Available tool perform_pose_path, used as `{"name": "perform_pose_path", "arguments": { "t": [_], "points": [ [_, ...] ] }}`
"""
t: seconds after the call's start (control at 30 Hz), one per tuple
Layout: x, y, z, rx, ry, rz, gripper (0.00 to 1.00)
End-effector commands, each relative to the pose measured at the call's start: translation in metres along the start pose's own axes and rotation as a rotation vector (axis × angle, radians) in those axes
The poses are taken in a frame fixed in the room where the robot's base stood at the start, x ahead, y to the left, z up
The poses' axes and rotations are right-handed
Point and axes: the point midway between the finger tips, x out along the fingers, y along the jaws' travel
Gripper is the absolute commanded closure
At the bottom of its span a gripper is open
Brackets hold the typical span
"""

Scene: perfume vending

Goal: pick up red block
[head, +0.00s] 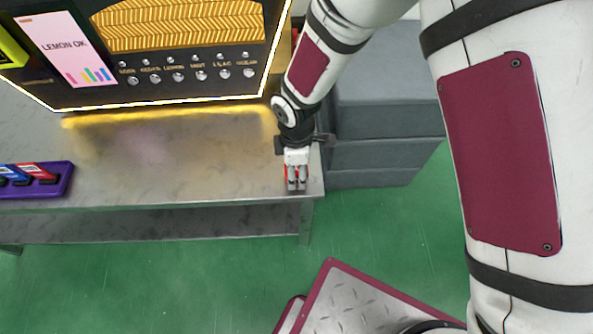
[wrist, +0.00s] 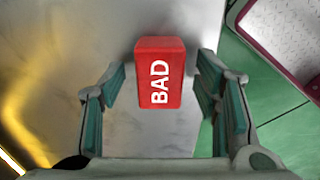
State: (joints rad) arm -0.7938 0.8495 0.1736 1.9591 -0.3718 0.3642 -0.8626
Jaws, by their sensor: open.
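The red block (wrist: 160,75), marked "BAD" in white, stands on the metal table near its right end. In the wrist view it sits between the two fingers of my gripper (wrist: 161,98), with a gap visible on each side. In the head view my gripper (head: 296,182) points down over the table's right end, and only slim red edges of the block (head: 286,173) show around the fingers. The gripper is open. The block's lower part is hidden in the head view.
A black vending machine (head: 190,90) with a lit yellow edge and a "LEMON OK" screen (head: 66,48) stands at the back of the table (head: 180,165). A purple tray (head: 62,182) with blue and red items lies at left. Grey boxes (head: 385,110) stand right of the table.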

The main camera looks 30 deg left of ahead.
Motion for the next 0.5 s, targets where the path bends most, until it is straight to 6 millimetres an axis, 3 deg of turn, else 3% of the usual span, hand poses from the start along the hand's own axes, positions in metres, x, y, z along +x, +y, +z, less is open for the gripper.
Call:
{"name": "perform_pose_path", "arguments": {
  "t": [0.27, 0.4, 0.5],
  "points": [
    [0.0047, 0.0004, 0.0001, 0.001, 0.000, 0.001, 0.46],
    [0.0046, 0.0003, 0.0001, 0.001, 0.000, 0.001, 0.77],
    [0.0046, 0.0002, 0.0001, 0.000, 0.000, 0.001, 0.95]
  ]
}}
